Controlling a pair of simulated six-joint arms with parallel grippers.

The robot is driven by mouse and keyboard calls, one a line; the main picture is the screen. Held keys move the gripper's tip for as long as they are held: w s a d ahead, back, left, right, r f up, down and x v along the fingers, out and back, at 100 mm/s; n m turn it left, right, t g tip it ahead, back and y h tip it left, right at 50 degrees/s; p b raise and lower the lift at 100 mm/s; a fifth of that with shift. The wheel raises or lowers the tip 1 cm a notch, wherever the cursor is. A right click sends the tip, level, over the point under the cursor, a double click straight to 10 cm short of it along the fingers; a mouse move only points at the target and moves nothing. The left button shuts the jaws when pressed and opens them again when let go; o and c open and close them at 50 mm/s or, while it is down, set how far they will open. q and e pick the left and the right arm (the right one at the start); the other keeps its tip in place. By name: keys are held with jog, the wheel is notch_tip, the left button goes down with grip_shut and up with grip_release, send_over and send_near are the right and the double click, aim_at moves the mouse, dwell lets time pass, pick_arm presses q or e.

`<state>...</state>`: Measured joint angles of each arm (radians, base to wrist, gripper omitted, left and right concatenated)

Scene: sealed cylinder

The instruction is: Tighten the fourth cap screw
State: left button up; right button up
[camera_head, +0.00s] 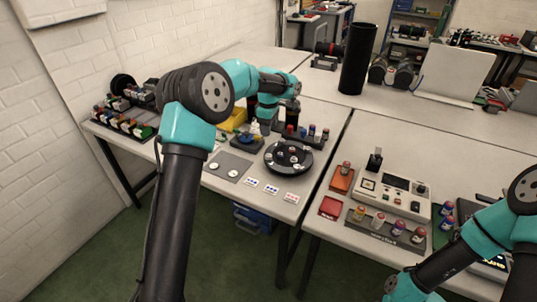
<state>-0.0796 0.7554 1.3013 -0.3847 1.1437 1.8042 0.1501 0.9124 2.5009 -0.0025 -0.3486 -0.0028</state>
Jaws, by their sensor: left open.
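A round black fixture (280,168) stands on the left table, with several small light and metallic parts on its top. They may be cap screws, but they are too small to tell apart or to see how far each is turned in. My left arm reaches over the table from the left. My left gripper (265,129) is open, pointing down, just behind and left of the black fixture. Its fingertips are small, and I see nothing held. My right arm is at the lower right, and its gripper is not visible.
A device (393,190) and a bottle row (380,221) occupy the right table. A tall black cylinder (357,60) stands farther back.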

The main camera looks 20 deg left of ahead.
aim_at(268, 155)
pick_arm(q)
notch_tip(268, 155, down, 13)
jog(key=shift+f, duration=0.2)
dwell(0.3)
jog(key=c, duration=0.9)
jog(key=shift+c, duration=0.2)
